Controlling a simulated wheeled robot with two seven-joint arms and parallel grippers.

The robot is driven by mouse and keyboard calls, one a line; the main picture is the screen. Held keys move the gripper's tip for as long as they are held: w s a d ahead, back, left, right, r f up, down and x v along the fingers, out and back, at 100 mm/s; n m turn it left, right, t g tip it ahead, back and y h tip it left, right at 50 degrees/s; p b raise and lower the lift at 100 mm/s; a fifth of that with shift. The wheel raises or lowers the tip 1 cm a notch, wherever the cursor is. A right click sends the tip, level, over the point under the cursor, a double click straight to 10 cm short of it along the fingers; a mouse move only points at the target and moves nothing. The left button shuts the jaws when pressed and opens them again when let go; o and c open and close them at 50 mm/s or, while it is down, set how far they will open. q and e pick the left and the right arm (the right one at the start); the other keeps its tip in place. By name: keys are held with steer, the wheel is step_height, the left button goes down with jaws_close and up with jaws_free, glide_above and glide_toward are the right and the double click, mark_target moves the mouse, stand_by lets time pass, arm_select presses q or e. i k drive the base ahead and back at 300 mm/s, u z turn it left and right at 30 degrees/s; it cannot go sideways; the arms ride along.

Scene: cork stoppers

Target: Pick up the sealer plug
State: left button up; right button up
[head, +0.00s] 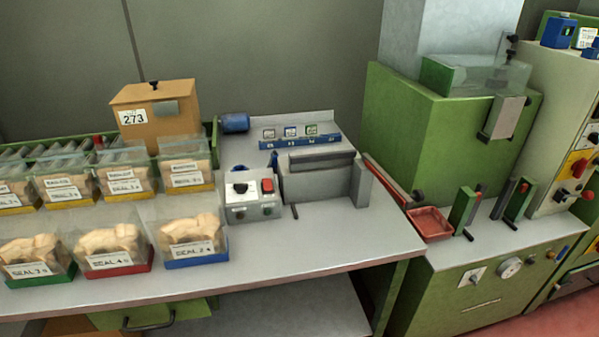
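A blue cylindrical piece (235,122) sits at the back left corner of the grey worktop, behind the control box. It may be the sealer plug, but I cannot tell for sure. A grey machine (318,176) that looks like the sealer stands in the middle of the worktop. A grey control box (252,196) with a black knob and a red switch is at its left. No cord from the blue piece can be made out. Neither of my grippers is in view.
Bags of pale stoppers (192,232) in coloured trays fill the worktop's left side. A tan box (155,112) marked 273 stands behind them. A red tray (430,224) and green machine (425,140) are at the right. The worktop's front right (340,235) is clear.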

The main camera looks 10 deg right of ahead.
mark_target(275, 163)
steer(key=z, duration=0.45)
steer(key=k, duration=0.95)
steer(key=u, duration=0.15)
steer(key=i, duration=1.7)
steer(key=z, duration=0.8)
